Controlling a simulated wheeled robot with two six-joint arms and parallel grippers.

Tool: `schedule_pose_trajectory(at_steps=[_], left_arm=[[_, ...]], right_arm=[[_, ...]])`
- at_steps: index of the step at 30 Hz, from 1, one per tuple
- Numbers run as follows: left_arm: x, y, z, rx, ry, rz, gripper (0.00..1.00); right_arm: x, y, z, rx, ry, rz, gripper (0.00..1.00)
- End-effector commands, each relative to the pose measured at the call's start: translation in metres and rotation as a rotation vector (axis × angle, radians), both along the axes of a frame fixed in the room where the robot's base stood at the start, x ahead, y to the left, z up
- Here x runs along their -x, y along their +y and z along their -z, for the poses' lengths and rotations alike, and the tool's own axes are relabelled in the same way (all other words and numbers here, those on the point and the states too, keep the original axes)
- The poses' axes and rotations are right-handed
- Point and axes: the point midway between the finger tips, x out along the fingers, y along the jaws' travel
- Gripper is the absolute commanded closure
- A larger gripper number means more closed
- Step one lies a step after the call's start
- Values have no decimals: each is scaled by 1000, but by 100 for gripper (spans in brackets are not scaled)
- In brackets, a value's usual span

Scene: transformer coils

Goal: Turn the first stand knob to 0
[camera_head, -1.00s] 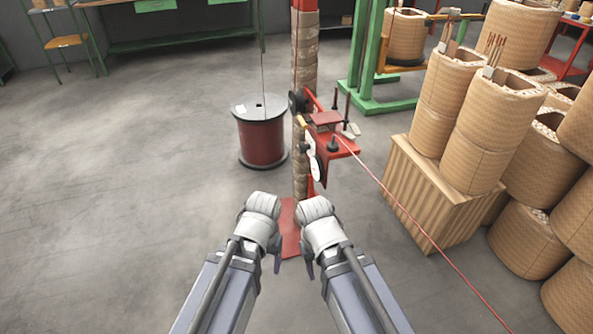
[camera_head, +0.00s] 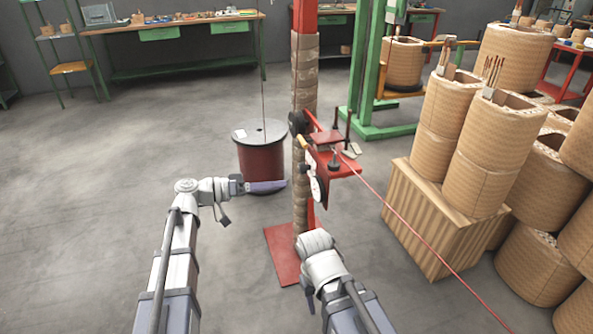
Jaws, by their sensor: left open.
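The stand is a red post (camera_head: 305,18) with a brown wrapped section and a red foot plate (camera_head: 284,258). A red bracket (camera_head: 345,166) on it carries black posts, a round black part (camera_head: 297,122) and white dial faces (camera_head: 316,188) on its left side. The knob and its scale are too small to read. My left gripper (camera_head: 270,186) points right, is open and empty, and is just left of the post, apart from the dial faces. My right arm's wrist shows below the bracket; its gripper is hidden.
A dark red wire drum (camera_head: 261,160) stands behind my left gripper. A red wire (camera_head: 410,228) runs from the bracket to the lower right. A wooden crate (camera_head: 436,228) with tan coils (camera_head: 484,150) stands at right. The floor at left is clear.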

Motion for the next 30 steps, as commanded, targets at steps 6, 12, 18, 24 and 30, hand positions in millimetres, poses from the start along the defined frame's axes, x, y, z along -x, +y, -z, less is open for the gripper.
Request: schedule_pose_trajectory(at_steps=[6, 12, 18, 24, 30], left_arm=[[-13, 10, -26, 96, -84, -13, 30], [-14, 4, -27, 100, -87, -12, 30], [-23, -24, -26, 99, -86, -10, 30], [-32, -50, -26, 99, -85, -11, 30], [-36, -63, -26, 98, -85, -13, 30]], right_arm=[[0, 0, 0, 0, 0, 0, 50], [0, 0, 0, 0, 0, 0, 50], [0, 0, 0, 0, 0, 0, 50], [0, 0, 0, 0, 0, 0, 50], [0, 0, 0, 0, 0, 0, 50]])
